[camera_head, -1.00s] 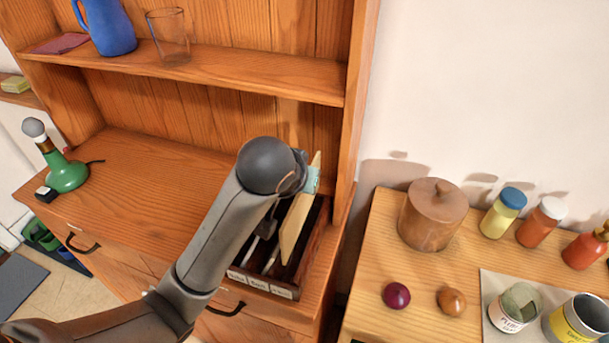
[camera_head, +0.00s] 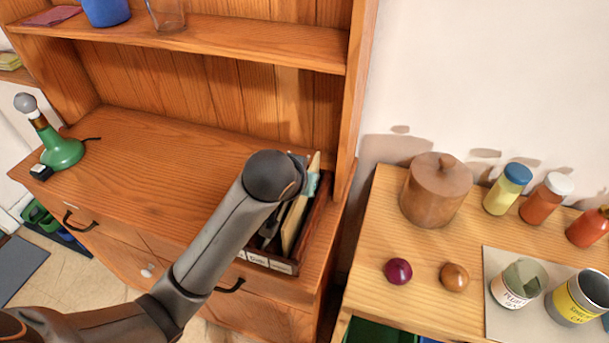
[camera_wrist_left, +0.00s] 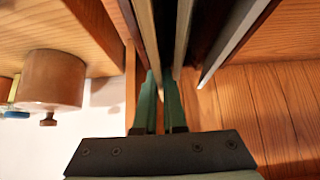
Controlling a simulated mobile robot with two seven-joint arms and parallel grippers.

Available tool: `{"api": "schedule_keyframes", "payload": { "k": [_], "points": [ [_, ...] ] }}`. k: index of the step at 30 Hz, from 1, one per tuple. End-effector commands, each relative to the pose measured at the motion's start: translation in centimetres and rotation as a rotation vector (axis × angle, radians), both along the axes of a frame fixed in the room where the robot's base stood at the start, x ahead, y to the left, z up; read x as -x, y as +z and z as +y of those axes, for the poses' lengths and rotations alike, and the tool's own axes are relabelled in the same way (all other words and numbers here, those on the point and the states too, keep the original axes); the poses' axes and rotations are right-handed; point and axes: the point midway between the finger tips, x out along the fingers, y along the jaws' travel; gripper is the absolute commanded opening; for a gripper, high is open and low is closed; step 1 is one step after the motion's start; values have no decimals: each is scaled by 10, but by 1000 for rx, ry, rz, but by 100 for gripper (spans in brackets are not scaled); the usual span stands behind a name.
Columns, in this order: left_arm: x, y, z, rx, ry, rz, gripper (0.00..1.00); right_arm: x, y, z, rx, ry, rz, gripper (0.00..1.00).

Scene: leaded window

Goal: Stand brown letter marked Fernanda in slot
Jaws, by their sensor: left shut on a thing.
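A tan-brown letter (camera_head: 293,220) stands upright, slightly tilted, in the dark wooden letter rack (camera_head: 321,214) at the right end of the cabinet top. Its lower part is inside the rack, and I cannot tell whether it touches the bottom. My left gripper (camera_head: 312,184) is shut on its upper part; my arm hides part of the rack. In the left wrist view the teal fingers (camera_wrist_left: 160,98) pinch the thin letter edge (camera_wrist_left: 147,40), with a greyish letter (camera_wrist_left: 183,35) close beside it. The name on the letter is not readable. My right gripper is not in view.
The cabinet's right side post (camera_head: 350,130) rises close to the rack. A shelf (camera_head: 220,42) runs above. A green lamp (camera_head: 60,150) stands at the far left, with clear wood between. A side table at right holds a lidded wooden pot (camera_head: 433,190), jars, cans and two onions.

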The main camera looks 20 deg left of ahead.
Motion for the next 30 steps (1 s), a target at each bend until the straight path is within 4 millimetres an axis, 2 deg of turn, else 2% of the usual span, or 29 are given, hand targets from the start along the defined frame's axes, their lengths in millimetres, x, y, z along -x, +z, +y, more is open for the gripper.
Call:
{"api": "schedule_keyframes", "payload": {
  "k": [13,14,15,22,23,30],
  "points": [
    [0,-4,0,0,0,-1,0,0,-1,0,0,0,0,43],
    [0,-4,0,0,0,-1,10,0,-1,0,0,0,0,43],
    [0,-4,0,0,0,-1,15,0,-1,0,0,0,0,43],
    [0,-4,0,0,0,-1,40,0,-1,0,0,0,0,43],
    [0,-4,0,0,0,-1,43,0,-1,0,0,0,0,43],
    [0,-4,0,0,0,-1,43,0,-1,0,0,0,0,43]
  ]
}}
